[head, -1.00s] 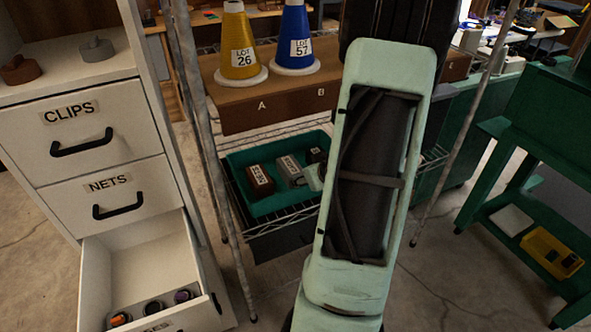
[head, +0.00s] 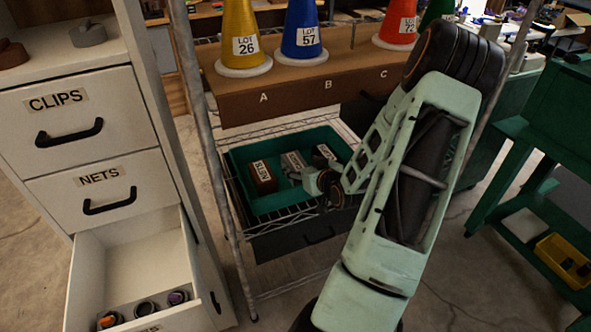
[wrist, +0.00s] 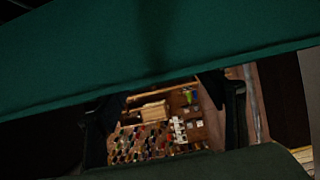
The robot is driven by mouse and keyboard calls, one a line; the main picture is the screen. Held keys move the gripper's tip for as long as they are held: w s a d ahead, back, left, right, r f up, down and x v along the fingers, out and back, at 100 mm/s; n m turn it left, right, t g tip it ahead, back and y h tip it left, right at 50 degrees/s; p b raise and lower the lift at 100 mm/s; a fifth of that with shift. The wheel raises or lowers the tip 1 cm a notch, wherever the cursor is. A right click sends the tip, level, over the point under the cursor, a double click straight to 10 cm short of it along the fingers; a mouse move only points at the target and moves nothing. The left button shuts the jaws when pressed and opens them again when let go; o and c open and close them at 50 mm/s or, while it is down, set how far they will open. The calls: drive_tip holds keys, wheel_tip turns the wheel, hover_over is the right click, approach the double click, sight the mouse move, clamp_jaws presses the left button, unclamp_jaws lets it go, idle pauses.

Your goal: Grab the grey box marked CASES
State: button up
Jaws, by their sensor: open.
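The grey box (head: 292,162) sits in the green tray (head: 272,205) on the wire shelf, between a brown box (head: 263,178) and a dark box (head: 325,155). Its white label is too small to read surely. My gripper (head: 304,178) is at the tray's right part, close in front of the grey box and partly overlapping it in the head view. I cannot tell if they touch. In the wrist view my gripper (wrist: 168,98) shows two dark fingers spread apart with nothing between them. A green band, perhaps the tray, crosses that view; the grey box is not seen there.
A brown shelf (head: 250,108) marked A, B, C with cones stands above the tray. A rack post (head: 208,140) rises left of it. A white cabinet (head: 90,70) has its bottom drawer (head: 130,260) open. A green cart (head: 500,140) is at right.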

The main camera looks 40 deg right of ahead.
sight(296, 162)
drive_tip(key=b+x, duration=0.1)
drive_tip(key=x, duration=0.3)
drive_tip(key=shift+w+a+f, duration=0.1)
drive_tip(key=shift+w+f, duration=0.05)
drive_tip(key=shift+w, duration=0.2)
drive_tip(key=c, duration=1.3)
